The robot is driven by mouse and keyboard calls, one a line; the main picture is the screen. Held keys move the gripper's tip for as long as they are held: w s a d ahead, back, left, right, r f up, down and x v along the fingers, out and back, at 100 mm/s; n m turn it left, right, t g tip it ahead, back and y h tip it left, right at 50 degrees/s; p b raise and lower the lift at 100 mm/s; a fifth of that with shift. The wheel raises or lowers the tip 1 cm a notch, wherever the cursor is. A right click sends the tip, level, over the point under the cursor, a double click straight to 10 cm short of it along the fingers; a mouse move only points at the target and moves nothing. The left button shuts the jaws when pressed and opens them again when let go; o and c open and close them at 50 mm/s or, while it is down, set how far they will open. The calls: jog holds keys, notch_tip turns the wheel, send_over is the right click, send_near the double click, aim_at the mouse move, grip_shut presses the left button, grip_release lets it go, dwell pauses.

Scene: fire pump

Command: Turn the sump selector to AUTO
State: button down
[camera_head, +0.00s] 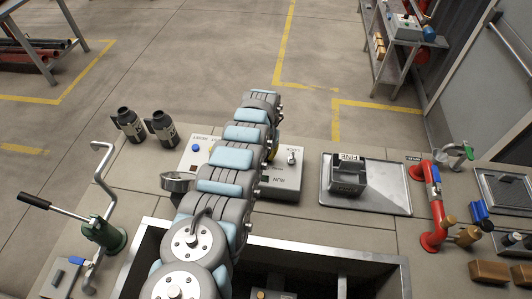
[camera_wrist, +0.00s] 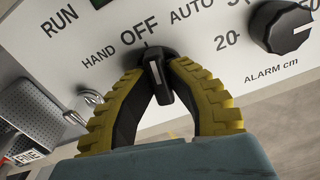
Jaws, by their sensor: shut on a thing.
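The sump selector (camera_wrist: 158,78) is a small black knob on a pale panel, in the upper middle of the wrist view. HAND, OFF and AUTO are printed in an arc above it, left to right. Its raised bar runs roughly toward OFF, with AUTO up to the right. My gripper (camera_wrist: 156,66) has its yellow-and-black fingers closed on the knob from both sides. In the head view my arm hides the selector and nearly all of my gripper; only a little yellow shows beside the panel (camera_head: 285,182).
A larger black dial (camera_wrist: 281,27) marked ALARM cm sits right of the selector. A metal switch (camera_wrist: 90,97) is at the left. On the bench, a metal tray (camera_head: 390,198) with a block lies right of the panel, and red pipework (camera_head: 434,205) stands beyond it.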

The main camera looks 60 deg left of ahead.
jog(key=m, duration=0.4)
jog(key=shift+m+p, duration=0.3)
jog(key=shift+f+m, duration=0.1)
jog(key=shift+m, duration=2.4)
jog(key=c, duration=1)
grip_release()
jog(key=shift+r, duration=0.2)
